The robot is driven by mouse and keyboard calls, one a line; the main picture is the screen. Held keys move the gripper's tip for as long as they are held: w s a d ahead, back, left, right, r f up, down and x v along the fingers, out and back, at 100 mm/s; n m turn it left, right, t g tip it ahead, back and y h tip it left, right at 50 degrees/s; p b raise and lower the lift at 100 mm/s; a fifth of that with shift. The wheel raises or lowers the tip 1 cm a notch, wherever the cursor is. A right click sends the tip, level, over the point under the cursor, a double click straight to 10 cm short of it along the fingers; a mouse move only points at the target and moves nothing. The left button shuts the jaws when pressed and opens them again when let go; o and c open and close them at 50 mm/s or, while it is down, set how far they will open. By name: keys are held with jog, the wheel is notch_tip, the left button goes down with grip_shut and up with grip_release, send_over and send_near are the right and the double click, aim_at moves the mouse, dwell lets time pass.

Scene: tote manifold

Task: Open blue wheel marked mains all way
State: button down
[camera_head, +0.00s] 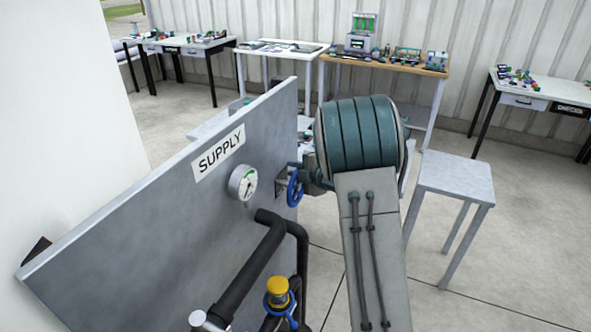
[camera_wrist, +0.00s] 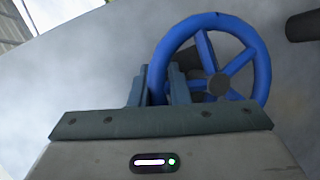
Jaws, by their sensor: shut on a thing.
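A blue spoked wheel (camera_head: 293,191) stands out from the grey panel (camera_head: 120,232), to the right of the gauge. The same wheel (camera_wrist: 263,72) fills the upper right of the wrist view, with its grey hub and spokes clear. My gripper (camera_wrist: 160,78) is shut on the left part of the wheel's rim, one finger on each side of it. In the head view my gripper (camera_head: 306,180) is at the wheel, partly hidden behind my arm. No "mains" mark can be read in either view.
A round gauge (camera_head: 243,183) and a SUPPLY sign (camera_head: 219,153) are on the panel. Black pipes (camera_head: 250,266) run below the wheel. A yellow-capped fitting (camera_head: 278,288) with a blue ring is in front. A grey stool (camera_head: 455,176) stands right of my arm; workbenches line the back.

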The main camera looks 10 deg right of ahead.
jog(key=c, duration=1.4)
grip_release()
jog(key=shift+r, duration=0.1)
jog(key=shift+s, duration=0.1)
jog(key=b+v, duration=0.3)
jog(key=v, duration=1)
jog(key=shift+s+d, duration=0.25)
jog(key=shift+s, duration=0.1)
